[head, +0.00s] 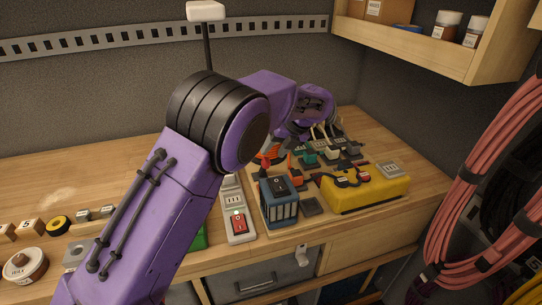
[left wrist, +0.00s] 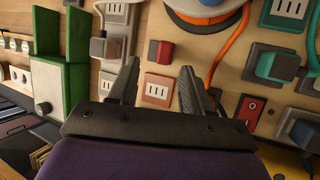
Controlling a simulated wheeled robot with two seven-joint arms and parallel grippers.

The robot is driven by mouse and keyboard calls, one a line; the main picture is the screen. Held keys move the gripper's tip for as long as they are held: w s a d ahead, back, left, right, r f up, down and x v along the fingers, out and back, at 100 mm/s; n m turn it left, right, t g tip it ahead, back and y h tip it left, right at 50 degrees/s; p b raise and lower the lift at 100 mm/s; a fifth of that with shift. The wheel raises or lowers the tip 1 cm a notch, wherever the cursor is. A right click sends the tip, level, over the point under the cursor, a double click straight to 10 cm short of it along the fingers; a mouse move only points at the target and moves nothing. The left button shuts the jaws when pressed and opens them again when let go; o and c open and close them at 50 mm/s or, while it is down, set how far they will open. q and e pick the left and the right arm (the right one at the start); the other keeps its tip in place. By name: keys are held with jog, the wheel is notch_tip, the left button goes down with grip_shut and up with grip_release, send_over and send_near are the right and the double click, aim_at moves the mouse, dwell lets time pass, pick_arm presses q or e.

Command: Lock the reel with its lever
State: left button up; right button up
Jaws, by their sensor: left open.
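In the left wrist view, a round reel (left wrist: 208,12) with an orange rim and a blue centre is cut off by the top edge. An orange cord (left wrist: 231,48) runs down from its right side. A small red block (left wrist: 161,50) sits on the board left of and below the reel; I cannot tell whether it is the lever. My left gripper (left wrist: 160,68) is open, its fingers either side of the red block, with nothing visibly held. In the head view my left arm reaches over the bench and its fingertips are hidden. My right gripper is not in view.
A green bracket (left wrist: 47,75) stands left of the fingers; a teal plug (left wrist: 275,65) and a red switch (left wrist: 250,110) are to the right. In the head view, a blue box (head: 279,203) and yellow box (head: 366,192) crowd the board. Pink cable coils (head: 470,190) hang at right.

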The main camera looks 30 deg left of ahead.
aim_at(267, 159)
pick_arm(q)
jog(key=x, duration=0.3)
jog(key=shift+s+a+f, duration=0.15)
jog(key=shift+a, duration=0.05)
jog(key=shift+w+a+f, duration=0.15)
jog(key=shift+w+f, duration=0.25)
jog(key=shift+f, duration=0.15)
jog(key=shift+w+a+f, duration=0.2)
jog(key=shift+w+f, duration=0.15)
jog(key=shift+f, duration=0.2)
jog(key=shift+s+r, duration=0.3)
jog(key=shift+s, duration=0.15)
jog(key=shift+c, duration=0.7)
jog(key=c, duration=0.5)
jog(key=shift+w+d, duration=0.1)
jog(key=shift+d, duration=0.05)
grip_shut()
jog(key=shift+p, duration=0.3)
